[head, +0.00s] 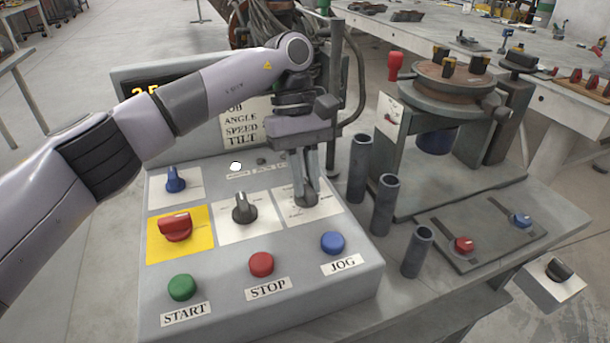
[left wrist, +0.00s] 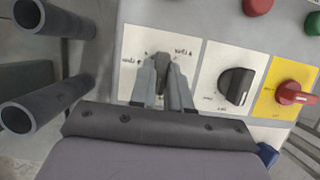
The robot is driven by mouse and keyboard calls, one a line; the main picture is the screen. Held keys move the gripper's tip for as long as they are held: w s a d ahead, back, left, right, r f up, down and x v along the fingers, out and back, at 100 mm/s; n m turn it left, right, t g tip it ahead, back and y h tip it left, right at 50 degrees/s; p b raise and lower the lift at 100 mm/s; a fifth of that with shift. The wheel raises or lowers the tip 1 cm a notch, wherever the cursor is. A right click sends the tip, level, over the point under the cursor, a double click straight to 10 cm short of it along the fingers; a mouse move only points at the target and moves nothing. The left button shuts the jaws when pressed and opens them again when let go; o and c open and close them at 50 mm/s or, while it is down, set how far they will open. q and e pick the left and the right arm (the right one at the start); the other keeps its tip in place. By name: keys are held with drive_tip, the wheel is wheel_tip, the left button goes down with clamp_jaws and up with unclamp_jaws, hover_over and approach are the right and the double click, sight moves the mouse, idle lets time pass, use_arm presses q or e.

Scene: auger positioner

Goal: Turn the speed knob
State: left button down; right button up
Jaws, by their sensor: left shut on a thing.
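My right gripper is not in view.
A blue knob (head: 175,180) sits behind the red one. Green (head: 182,287), red (head: 261,264) and blue (head: 332,243) buttons line the front. Upright tubes (head: 381,205) stand close right of the box. The positioner's round table (head: 455,80) is farther right.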

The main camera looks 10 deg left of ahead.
use_arm(q)
drive_tip(key=c, duration=1.1)
unclamp_jaws()
drive_tip(key=shift+v, duration=3.6)
